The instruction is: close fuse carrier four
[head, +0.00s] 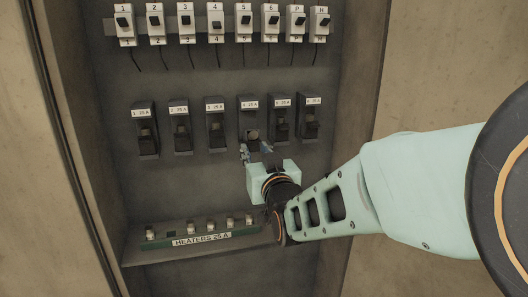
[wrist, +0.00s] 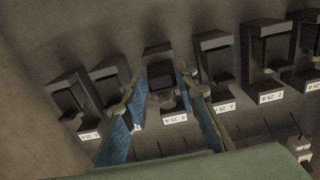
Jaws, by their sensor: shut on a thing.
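Fuse carrier four (head: 250,118) is the fourth dark holder from the left in the middle row, with a white "4 25 A" label (head: 250,104). My gripper (head: 256,149) is at its lower end, one finger on each side. In the wrist view, which shows the row upside down, the blue-padded fingers (wrist: 167,110) stand either side of carrier four (wrist: 158,72) and its label (wrist: 174,119). The gripper is shut on the carrier's lower part. The fingers partly hide the grip, and the carrier's exact tilt is hard to tell.
Carrier three (head: 215,125) and carrier five (head: 281,120) stand close on either side. A row of white breakers (head: 215,22) is above. Below, a ledge bears a green strip of several fuses labelled "HEATERS 25 A" (head: 202,240). Cabinet side walls flank the panel.

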